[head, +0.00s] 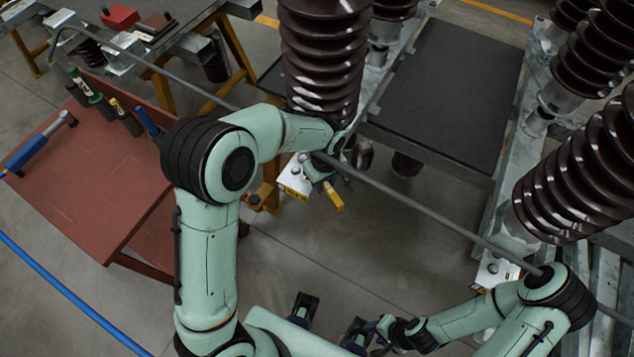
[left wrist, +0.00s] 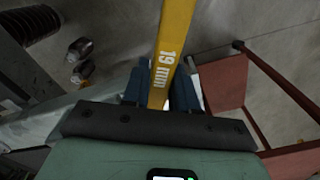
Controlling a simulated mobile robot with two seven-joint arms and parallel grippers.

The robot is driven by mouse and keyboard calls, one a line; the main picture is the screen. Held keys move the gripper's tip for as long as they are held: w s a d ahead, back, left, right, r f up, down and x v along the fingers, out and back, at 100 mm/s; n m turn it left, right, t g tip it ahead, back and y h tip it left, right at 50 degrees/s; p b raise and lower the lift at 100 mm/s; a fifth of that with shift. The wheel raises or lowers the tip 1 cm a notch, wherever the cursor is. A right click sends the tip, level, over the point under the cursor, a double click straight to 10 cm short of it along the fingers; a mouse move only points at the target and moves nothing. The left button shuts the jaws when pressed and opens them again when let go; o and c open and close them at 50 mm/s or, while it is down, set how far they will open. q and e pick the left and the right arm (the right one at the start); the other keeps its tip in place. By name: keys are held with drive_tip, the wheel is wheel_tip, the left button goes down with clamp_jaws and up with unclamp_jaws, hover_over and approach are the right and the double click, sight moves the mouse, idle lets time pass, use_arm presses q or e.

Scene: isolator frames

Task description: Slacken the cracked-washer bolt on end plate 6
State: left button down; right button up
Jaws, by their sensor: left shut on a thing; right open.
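My left gripper (head: 325,180) is shut on a yellow spanner (head: 333,197). In the left wrist view the spanner (left wrist: 173,50) reads "19 mm" and stands between the dark blue fingers (left wrist: 160,90); its far end runs out of the picture. A white end plate (head: 294,180) with a bolt head and a yellow label lies just left of this gripper, below a brown ribbed insulator. Another white plate (head: 492,272) with a bolt is at the lower right. I cannot read the plate numbers or make out a cracked washer.
A long grey rod (head: 420,207) crosses the scene diagonally, close to my left wrist. A red table (head: 95,190) at left bears a blue-handled wrench (head: 38,143) and several other tools. Brown insulators (head: 322,50) stand at top and right. A blue hose (head: 72,295) lies at lower left.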

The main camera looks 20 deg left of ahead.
use_arm(q)
drive_tip(key=shift+r+p, duration=0.75)
drive_tip(key=shift+r, duration=0.45)
drive_tip(key=shift+f, duration=0.1)
